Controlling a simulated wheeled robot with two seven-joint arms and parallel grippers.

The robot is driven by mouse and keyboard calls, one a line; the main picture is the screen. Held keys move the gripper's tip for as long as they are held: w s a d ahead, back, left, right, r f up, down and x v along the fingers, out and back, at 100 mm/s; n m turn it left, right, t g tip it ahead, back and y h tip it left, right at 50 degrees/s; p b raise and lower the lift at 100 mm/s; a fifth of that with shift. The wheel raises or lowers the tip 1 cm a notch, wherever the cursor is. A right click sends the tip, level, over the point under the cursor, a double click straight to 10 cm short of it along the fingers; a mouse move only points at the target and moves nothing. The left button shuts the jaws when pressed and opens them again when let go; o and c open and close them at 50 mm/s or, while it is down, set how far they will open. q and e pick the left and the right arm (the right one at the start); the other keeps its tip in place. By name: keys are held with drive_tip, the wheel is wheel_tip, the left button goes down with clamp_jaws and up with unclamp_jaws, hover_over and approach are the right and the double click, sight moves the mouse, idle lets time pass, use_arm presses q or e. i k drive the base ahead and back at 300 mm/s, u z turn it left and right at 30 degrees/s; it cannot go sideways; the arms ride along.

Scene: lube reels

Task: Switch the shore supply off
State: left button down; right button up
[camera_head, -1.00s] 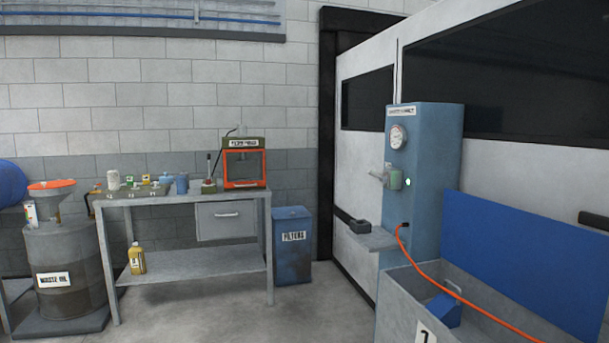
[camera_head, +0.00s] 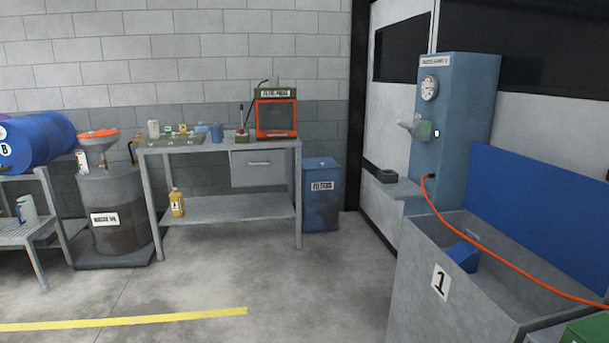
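A tall blue supply cabinet (camera_head: 460,135) stands against the white wall at the right. It has a label at its top edge that is too small to read surely, and a round gauge (camera_head: 429,88) below it. A grey switch handle (camera_head: 408,126) sticks out to the left on its front, beside a small green part (camera_head: 424,130). An orange cable (camera_head: 462,230) leaves the cabinet's lower front and runs right. Neither of my grippers is in view.
A grey bin marked 1 (camera_head: 418,260) stands in front of the cabinet. A workbench (camera_head: 215,210) with a filter press (camera_head: 276,115) stands at the back, a blue filters bin (camera_head: 321,195) beside it. A waste oil drum (camera_head: 115,215) stands left. The middle floor is clear.

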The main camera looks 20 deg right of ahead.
sight(400, 122)
drive_tip(key=u, duration=0.05)
drive_tip(key=i, duration=1.65)
drive_tip(key=z, duration=0.45)
drive_tip(key=i, duration=1.9)
drive_tip(key=z, duration=1.95)
drive_tip(key=i, duration=0.95)
drive_tip(key=z, duration=0.75)
